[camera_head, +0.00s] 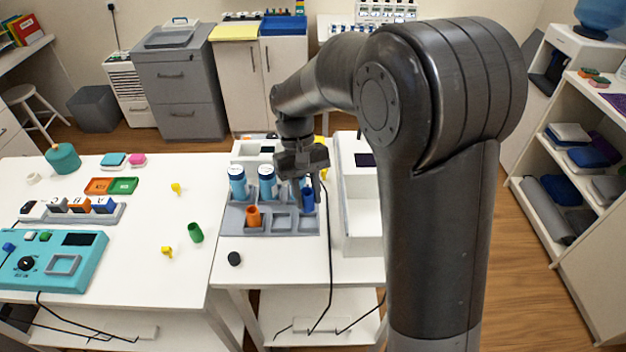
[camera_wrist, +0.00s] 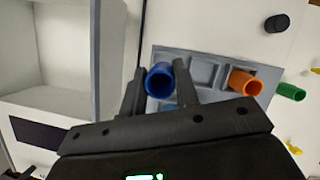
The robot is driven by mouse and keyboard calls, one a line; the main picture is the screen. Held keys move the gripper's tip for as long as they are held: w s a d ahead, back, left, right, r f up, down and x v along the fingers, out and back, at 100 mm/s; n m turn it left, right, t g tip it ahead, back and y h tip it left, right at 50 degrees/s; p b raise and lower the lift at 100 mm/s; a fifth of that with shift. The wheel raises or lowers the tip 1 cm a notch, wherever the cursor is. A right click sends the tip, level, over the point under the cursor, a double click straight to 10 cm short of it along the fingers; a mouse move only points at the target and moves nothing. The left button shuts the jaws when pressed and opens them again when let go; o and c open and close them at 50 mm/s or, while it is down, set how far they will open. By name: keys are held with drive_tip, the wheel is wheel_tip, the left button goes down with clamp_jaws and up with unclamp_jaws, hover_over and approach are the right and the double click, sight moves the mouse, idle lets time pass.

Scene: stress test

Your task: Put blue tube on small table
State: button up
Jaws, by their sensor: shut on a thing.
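The blue tube (camera_head: 308,198) is between the fingers of my gripper (camera_head: 301,176), over the right part of a grey rack (camera_head: 240,222). In the wrist view the blue tube (camera_wrist: 160,80) shows its open round end, with one finger of my gripper (camera_wrist: 159,88) on each side. My gripper is shut on it. I cannot tell whether the tube's lower end still sits in the rack. The rack stands on a narrow white table (camera_head: 280,262); a wider white table (camera_head: 150,265) stands at the left. I cannot tell which one is the small table.
An orange tube (camera_head: 253,216) and blue-and-white bottles (camera_head: 267,182) stand in the rack. A white open box (camera_head: 360,230) is close on the right. A black cap (camera_head: 234,258) lies in front. A green tube (camera_head: 195,232) and yellow pieces (camera_head: 167,252) lie on the left table.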

sight(308, 210)
drive_tip(key=shift+f, duration=2.8)
drive_tip(key=shift+f, duration=0.2)
drive_tip(key=o, duration=1)
drive_tip(key=shift+o, duration=0.5)
drive_tip(key=shift+d, duration=0.1)
drive_tip(key=shift+d, duration=0.1)
